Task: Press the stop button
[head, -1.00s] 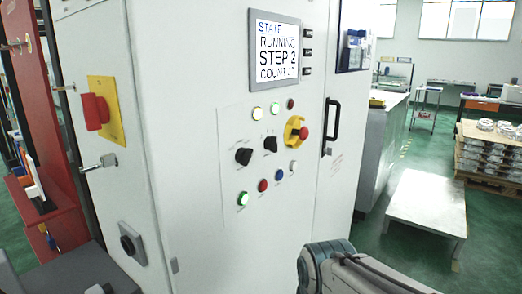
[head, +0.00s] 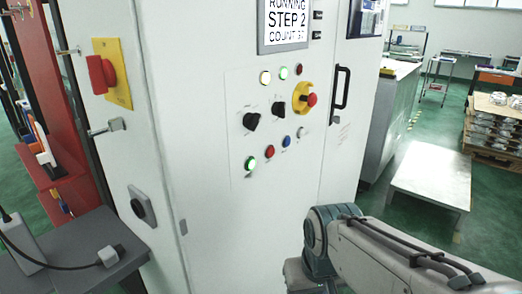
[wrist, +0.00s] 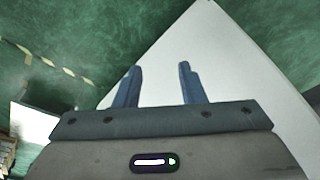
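The control panel (head: 235,140) is on the front of a light grey cabinet. Its lower row of push buttons runs from a lit green button (head: 250,163) through a red button (head: 270,150) and a blue button (head: 286,141) to a white button (head: 302,132). Their labels are too small to read. A red mushroom button on a yellow ring (head: 311,99) sits above right. My gripper (wrist: 158,68) shows in the wrist view with two blue fingers apart and nothing between them, over a white surface. In the head view my arm is low right, apart from the buttons; the gripper is not visible there.
Two black rotary switches (head: 251,121) stick out above the button row. A black door handle (head: 341,88) is to the right. A low white table (head: 430,175) stands at right. A second red switch on yellow (head: 103,75) is on the cabinet's left side.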

